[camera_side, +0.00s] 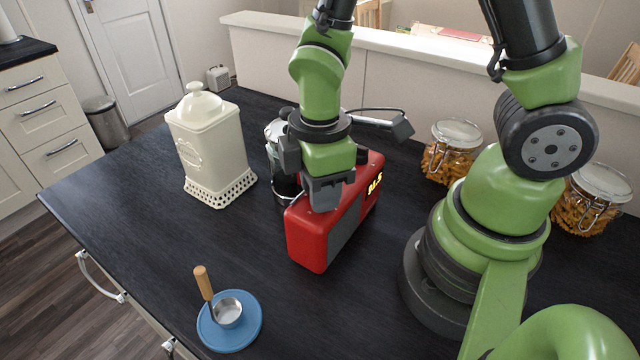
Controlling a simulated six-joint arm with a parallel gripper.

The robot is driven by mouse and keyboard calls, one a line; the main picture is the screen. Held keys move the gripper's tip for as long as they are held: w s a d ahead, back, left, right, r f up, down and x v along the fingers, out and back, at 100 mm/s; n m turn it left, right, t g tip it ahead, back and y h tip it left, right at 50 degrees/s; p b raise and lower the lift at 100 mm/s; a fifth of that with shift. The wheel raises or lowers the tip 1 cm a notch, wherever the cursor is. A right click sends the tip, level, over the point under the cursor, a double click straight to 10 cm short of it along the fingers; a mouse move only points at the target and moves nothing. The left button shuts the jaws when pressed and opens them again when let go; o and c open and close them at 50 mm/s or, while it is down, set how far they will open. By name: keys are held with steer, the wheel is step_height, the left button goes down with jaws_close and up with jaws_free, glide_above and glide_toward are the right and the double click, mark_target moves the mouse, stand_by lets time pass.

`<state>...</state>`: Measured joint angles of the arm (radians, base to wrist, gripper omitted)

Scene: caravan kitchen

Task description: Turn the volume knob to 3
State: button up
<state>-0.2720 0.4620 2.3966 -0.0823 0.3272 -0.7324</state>
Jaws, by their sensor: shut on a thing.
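A red radio (312,243) stands on the dark worktop in the middle of the side view. It has a grey front panel and a small display (375,184) with lit yellow digits, too small to read surely. My gripper (325,196) points down onto the near end of the radio's top. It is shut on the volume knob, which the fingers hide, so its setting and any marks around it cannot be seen. A small dark part (362,155), perhaps another knob, shows at the far end of the radio's top.
A cream canister (212,150) stands left of the radio. A glass jar with a metal clasp (274,132) is partly hidden behind my gripper. Pasta jars (452,152) stand at the back right. A blue plate (250,330) with a small metal cup lies front left. The worktop between is clear.

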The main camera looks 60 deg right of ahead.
steer(key=m, duration=0.5)
steer(key=shift+m, duration=0.4)
stand_by(0.4)
steer(key=o, duration=0.9)
step_height(320, 180, up, 10)
steer(key=shift+m, duration=0.3)
